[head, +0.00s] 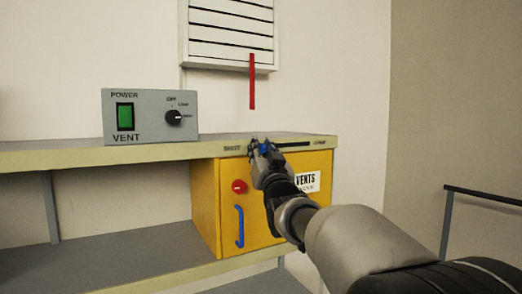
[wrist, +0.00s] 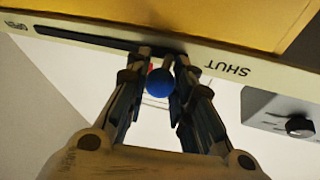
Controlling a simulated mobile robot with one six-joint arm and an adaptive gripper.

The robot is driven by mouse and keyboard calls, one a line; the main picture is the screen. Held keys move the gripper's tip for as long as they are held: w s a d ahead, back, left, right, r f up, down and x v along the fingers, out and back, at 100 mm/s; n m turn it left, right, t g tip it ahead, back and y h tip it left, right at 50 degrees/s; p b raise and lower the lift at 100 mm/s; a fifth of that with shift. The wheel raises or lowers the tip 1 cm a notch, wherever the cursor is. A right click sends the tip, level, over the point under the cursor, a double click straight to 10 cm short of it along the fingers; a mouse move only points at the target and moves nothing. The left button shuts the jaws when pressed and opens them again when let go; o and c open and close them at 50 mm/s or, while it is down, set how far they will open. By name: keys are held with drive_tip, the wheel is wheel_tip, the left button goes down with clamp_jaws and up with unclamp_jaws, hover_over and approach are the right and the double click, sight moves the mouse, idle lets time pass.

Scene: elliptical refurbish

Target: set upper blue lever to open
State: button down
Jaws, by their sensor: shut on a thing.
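The upper blue lever shows as a round blue knob (head: 264,148) on the front edge of the shelf. It also shows in the wrist view (wrist: 160,83), on a short stem coming from a dark slot (wrist: 95,37). The lever is near the slot's end beside the word SHUT (wrist: 227,68). The slot (head: 293,144) runs right from it in the head view, to a small label too blurred to read surely. My gripper (head: 261,151) is shut on the knob, with a finger on each side. My fingers partly hide the knob and stem in the head view.
Below is a yellow cabinet (head: 205,205) with a red button (head: 239,187) and a blue handle (head: 240,226). A grey POWER VENT box (head: 150,125) stands on the shelf at left. A red bar (head: 252,82) hangs below a wall vent (head: 231,30). A dark rail (head: 485,194) is at right.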

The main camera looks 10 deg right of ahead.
idle(0.3)
drive_tip(key=w+d+p, duration=0.1)
drive_tip(key=d, duration=0.4)
drive_tip(key=w+d+p, duration=0.2)
drive_tip(key=d, duration=0.4)
drive_tip(key=w+d+p, duration=0.2)
drive_tip(key=d, duration=0.4)
drive_tip(key=shift+w+d+r, duration=0.1)
drive_tip(key=shift+w+d, duration=0.05)
drive_tip(key=shift+w, duration=0.1)
drive_tip(key=c, duration=1.8)
unclamp_jaws()
drive_tip(key=shift+c, duration=0.2)
drive_tip(key=o, duration=0.4)
drive_tip(key=shift+w+d, duration=0.1)
drive_tip(key=shift+d, duration=0.1)
drive_tip(key=shift+o, duration=0.5)
drive_tip(key=shift+a, duration=0.15)
